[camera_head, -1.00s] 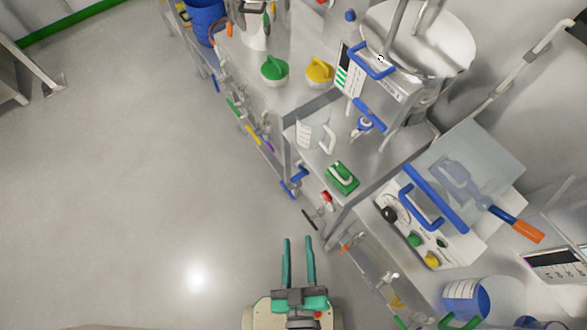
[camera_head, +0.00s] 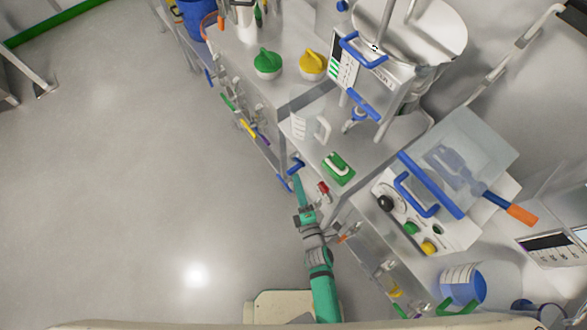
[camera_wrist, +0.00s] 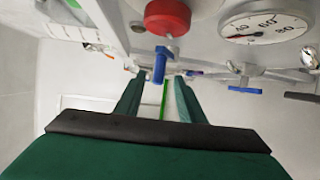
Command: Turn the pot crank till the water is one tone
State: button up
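The steel pot (camera_head: 440,35) stands at the upper right in the head view, with blue bar handles (camera_head: 362,50) on the unit at its front. I cannot tell which part is its crank, and the water inside does not show clearly. My gripper (camera_head: 298,181) is at the front edge of the bench, below and left of the pot and well apart from it. In the wrist view my gripper (camera_wrist: 157,88) has its two green fingers apart with nothing held. A blue valve handle (camera_wrist: 160,64) shows ahead between the fingertips, and a red knob (camera_wrist: 168,17) above it.
A round gauge (camera_wrist: 265,27) and another blue handle (camera_wrist: 245,90) are at the right in the wrist view.

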aim_at(293, 170)
jog(key=x, duration=0.7)
grip_shut()
